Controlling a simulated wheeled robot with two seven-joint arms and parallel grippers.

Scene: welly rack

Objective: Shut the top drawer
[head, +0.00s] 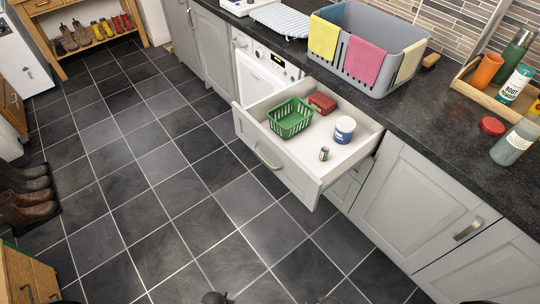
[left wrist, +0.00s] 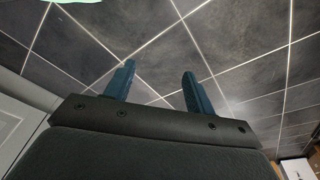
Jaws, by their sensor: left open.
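The top drawer (head: 283,174) is pulled well out from under the dark counter in the head view. Its front carries a pale metal handle (head: 267,158). Inside are a green basket (head: 290,118), a dark red box (head: 321,103), a white and blue tub (head: 344,129) and a small can (head: 324,154). My left gripper (left wrist: 158,69) shows in the left wrist view with its two blue fingers apart and nothing between them, over the tiled floor. The drawer cannot be made out with certainty in that view.
The dark counter (head: 440,125) holds a grey crate (head: 372,50) with cloths and a wooden tray (head: 482,90) with bottles. A white washing machine (head: 262,72) stands beyond the drawer. Boots (head: 28,190) line the left side. The tiled floor before the drawer is clear.

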